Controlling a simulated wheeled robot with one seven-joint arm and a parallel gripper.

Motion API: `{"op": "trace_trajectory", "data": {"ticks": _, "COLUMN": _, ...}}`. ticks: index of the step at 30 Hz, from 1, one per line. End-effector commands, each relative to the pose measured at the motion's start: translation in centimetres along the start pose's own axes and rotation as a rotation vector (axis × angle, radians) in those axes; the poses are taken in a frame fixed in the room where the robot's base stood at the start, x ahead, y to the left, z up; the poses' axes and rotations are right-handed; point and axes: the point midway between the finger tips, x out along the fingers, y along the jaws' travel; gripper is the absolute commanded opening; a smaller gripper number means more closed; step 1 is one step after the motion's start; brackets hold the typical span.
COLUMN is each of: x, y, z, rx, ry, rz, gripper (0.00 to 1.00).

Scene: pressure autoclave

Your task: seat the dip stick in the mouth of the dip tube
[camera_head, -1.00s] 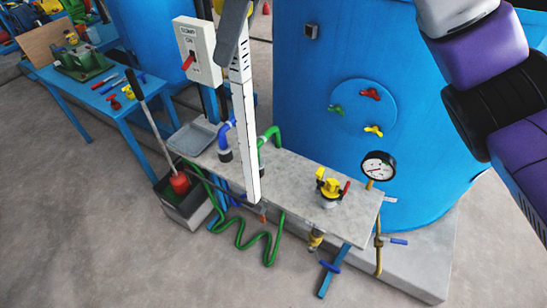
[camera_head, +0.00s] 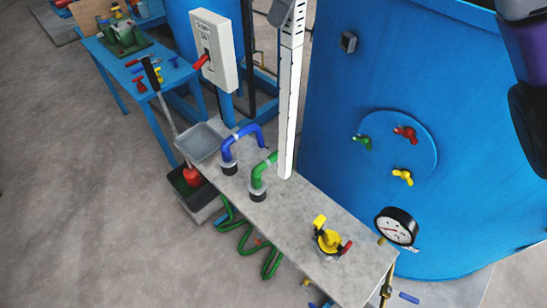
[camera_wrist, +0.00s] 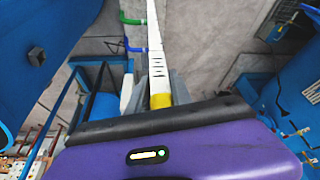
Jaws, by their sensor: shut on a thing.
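The dip stick (camera_head: 291,90) is a long white bar with black marks, hanging near upright in the head view. Its lower end shows over the grey bench top, just right of the green pipe; I cannot tell the gap below it. My gripper (camera_head: 281,12) shows at the top edge, grey and partly cut off. In the wrist view my gripper (camera_wrist: 160,86) is shut on the stick, whose white length (camera_wrist: 154,45) runs away from a yellow part at the fingers. I cannot make out the dip tube's mouth for sure.
A blue pipe (camera_head: 243,132) and a green pipe (camera_head: 262,169) rise from black collars on the bench (camera_head: 290,225). A yellow-topped fitting (camera_head: 328,238), a gauge (camera_head: 396,226) and a big blue tank (camera_head: 400,90) stand right. A grey tray (camera_head: 200,141) lies left.

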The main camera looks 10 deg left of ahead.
Motion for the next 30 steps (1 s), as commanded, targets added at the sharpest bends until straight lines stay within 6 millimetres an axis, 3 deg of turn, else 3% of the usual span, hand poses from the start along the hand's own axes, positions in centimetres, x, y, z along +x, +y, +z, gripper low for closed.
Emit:
{"op": "trace_trajectory", "data": {"ticks": 3, "x": 0.9, "y": 0.4, "z": -1.3, "rx": 0.011, "ry": -0.001, "rz": 0.002, "gripper": 0.0}}
{"op": "trace_trajectory", "data": {"ticks": 6, "x": 1.9, "y": 0.6, "z": -1.4, "rx": 0.017, "ry": -0.003, "rz": 0.002, "gripper": 0.0}}
{"op": "trace_trajectory", "data": {"ticks": 21, "x": 12.3, "y": 0.6, "z": 3.0, "rx": 0.019, "ry": -0.004, "rz": 0.002, "gripper": 0.0}}
{"op": "trace_trajectory", "data": {"ticks": 25, "x": 14.3, "y": 0.5, "z": 3.8, "rx": 0.018, "ry": -0.003, "rz": 0.003, "gripper": 0.0}}
{"op": "trace_trajectory", "data": {"ticks": 30, "x": 15.4, "y": 0.6, "z": 4.2, "rx": 0.018, "ry": -0.003, "rz": 0.004, "gripper": 0.0}}
